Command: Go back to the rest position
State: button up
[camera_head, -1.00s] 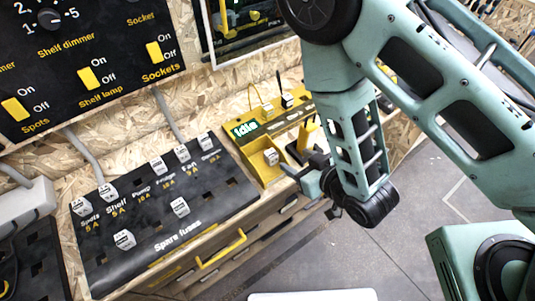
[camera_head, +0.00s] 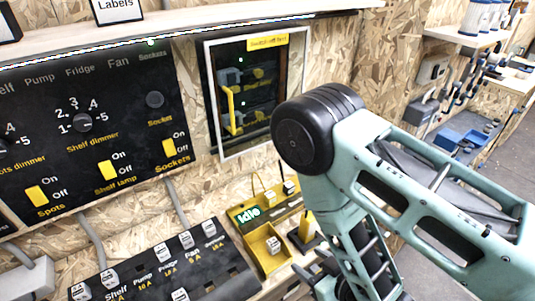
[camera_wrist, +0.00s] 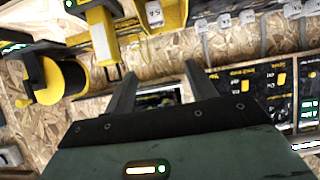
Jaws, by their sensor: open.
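My gripper (camera_wrist: 157,88) shows in the wrist view with its two dark fingers apart and nothing between them. In the head view my teal arm bends down at the right. My gripper there is mostly cut off at the bottom edge, near the yellow tray of the fuse tester. The wrist view faces the wooden wall, with the black switch panel (camera_wrist: 285,90) at its right.
The fuse tester (camera_head: 268,250) reads "Idle". The fuse board (camera_head: 140,275) holds several white fuses. The switch panel (camera_head: 85,130) and a framed window (camera_head: 255,90) are on the wall behind. A side bench with a blue bin (camera_head: 462,140) stands at the right.

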jog(key=a+r+g+h+b, duration=0.15)
jog(key=a+r+g, duration=0.35)
jog(key=r, duration=0.5)
jog(key=s+d+r+n+g+h, duration=0.1)
jog(key=s+d+r+g+h, duration=0.3)
jog(key=s+d+r, duration=0.4)
jog(key=s+r+g, duration=0.1)
jog(key=s+r, duration=0.2)
jog(key=r, duration=0.2)
jog(key=shift+s+d+r+h+b, duration=0.15)
jog(key=shift+s+r+h+b, duration=0.15)
jog(key=shift+s+h+b, duration=0.05)
jog(key=shift+c, duration=0.4)
